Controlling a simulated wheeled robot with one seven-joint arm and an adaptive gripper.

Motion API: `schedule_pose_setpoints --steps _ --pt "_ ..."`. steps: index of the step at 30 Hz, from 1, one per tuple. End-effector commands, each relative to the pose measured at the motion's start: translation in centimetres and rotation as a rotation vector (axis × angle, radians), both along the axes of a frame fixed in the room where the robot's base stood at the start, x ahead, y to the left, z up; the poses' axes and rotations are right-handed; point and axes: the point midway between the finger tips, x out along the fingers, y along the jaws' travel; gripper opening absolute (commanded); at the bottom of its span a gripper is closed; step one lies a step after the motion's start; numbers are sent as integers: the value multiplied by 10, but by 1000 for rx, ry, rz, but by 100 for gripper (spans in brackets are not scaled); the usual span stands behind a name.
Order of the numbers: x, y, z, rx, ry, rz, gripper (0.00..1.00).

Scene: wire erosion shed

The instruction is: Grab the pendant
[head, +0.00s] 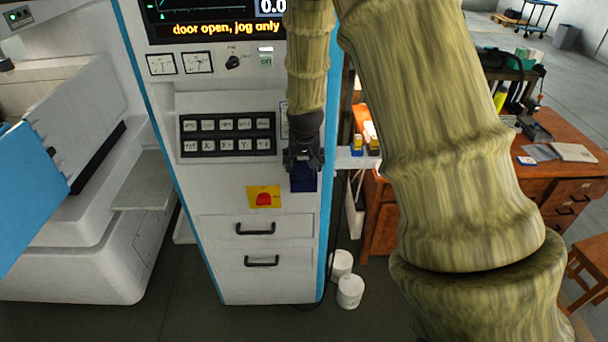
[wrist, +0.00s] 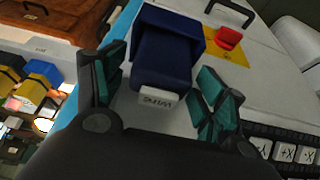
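A dark blue box-shaped thing (wrist: 165,50) with a small white label (wrist: 158,101) is on the front of the white machine cabinet; its lettering is too blurred to read surely. I cannot tell whether this is the pendant itself or its holder; nothing else in view looks more like a pendant. In the head view the blue box (head: 303,182) shows just below my gripper (head: 303,160). In the wrist view my gripper (wrist: 160,78) is open, with one teal-padded finger on each side of the box. Gaps show beside the fingers, and nothing is held.
A red emergency button on a yellow plate (head: 264,197) is close left of the box. A button panel (head: 228,134) is to the upper left, drawers (head: 257,228) below. A white shelf (head: 356,158) with small yellow-and-blue items is to the right, near a wooden desk (head: 540,178).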

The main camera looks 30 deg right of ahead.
Motion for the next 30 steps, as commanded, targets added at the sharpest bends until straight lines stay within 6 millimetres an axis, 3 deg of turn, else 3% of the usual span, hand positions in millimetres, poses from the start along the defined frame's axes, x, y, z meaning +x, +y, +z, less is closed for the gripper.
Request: schedule_pose_setpoints --steps 1,9,24,30 --pt "0 0 0 0 0 0 55" --pt "0 0 0 -1 -1 0 8" --pt "-3 2 6 -1 -3 0 8" --pt "-2 2 35 -1 -4 0 8"
